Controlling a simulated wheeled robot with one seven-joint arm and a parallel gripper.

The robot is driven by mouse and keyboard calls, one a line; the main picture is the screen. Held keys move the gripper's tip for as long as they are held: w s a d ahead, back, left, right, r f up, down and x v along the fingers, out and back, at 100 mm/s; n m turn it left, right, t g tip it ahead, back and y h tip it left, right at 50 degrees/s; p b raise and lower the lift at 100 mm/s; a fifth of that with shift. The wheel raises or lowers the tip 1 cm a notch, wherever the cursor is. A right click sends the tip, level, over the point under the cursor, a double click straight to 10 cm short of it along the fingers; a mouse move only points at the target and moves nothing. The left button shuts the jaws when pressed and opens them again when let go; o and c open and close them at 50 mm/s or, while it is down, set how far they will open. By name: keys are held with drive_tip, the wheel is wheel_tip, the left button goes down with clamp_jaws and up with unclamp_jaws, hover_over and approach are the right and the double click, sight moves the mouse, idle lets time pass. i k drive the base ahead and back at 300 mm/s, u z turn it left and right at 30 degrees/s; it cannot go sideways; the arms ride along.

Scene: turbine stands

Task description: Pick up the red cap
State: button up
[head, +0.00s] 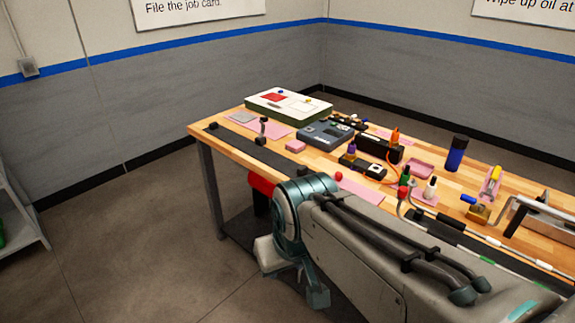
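A small round red piece (339,176), which looks like the red cap, sits near the front edge of the wooden bench (220,135), beside a pink sheet (360,190). It is small in the picture, so its shape is not clear. A second red piece (403,193) is further right, near a green bottle and a grey hose. My arm crosses the lower right, its bent teal joint in front of the bench edge. I cannot make out my gripper; it is hidden or outside the picture.
A grey device (325,134) and a white-topped case (289,104) stand toward the back left. Bottles, a dark blue can (457,153) and a metal clamp or stand (540,215) crowd the right. A red object (262,184) shows below the bench edge.

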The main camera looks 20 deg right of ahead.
sight(339, 175)
drive_tip(key=u, duration=0.05)
drive_tip(key=i, duration=0.85)
drive_tip(key=z, duration=0.9)
drive_tip(key=i, duration=0.65)
drive_tip(key=z, duration=0.7)
